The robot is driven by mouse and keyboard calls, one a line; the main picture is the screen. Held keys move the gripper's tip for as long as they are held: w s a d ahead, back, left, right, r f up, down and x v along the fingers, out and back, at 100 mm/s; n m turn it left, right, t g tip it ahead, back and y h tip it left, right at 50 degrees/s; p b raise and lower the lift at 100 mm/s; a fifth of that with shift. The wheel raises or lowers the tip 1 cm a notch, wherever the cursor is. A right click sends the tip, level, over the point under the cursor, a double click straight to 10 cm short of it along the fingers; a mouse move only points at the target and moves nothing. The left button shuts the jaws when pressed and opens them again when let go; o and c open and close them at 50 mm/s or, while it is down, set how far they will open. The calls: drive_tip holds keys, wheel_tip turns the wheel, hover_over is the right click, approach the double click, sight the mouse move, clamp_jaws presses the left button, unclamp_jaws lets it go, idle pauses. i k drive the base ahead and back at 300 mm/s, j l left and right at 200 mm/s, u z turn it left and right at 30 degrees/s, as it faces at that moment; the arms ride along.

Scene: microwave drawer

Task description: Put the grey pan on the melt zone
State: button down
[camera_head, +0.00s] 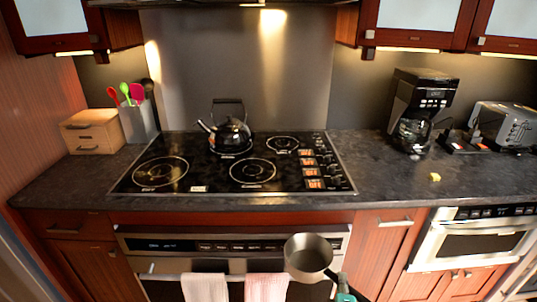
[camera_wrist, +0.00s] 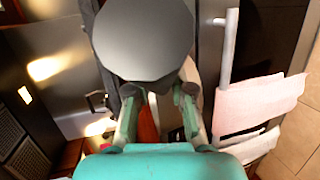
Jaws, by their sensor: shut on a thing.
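The grey pan (camera_head: 308,257) is held in the air in front of the oven, below the counter's front edge. My gripper (camera_head: 343,288) is shut on its handle at the lower right. In the wrist view the pan (camera_wrist: 143,38) fills the top middle, beyond the fingers of my gripper (camera_wrist: 158,98). The black cooktop (camera_head: 205,170) has bare ringed burners at front left (camera_head: 160,171), front middle (camera_head: 253,172) and back right (camera_head: 283,144). Their small labels are unreadable, so I cannot tell which is the melt zone.
A black kettle (camera_head: 231,133) stands at the back of the cooktop. Two towels (camera_head: 204,287) (camera_head: 266,287) hang on the oven handle beside the pan. A coffee maker (camera_head: 420,105) and toaster (camera_head: 505,122) stand at right. A small yellow thing (camera_head: 434,177) lies on the counter.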

sight(291, 150)
drive_tip(key=i+j+u, duration=0.1)
drive_tip(key=u, duration=0.35)
drive_tip(key=i+j+u, duration=0.1)
drive_tip(key=u, duration=0.35)
drive_tip(key=i+u, duration=0.25)
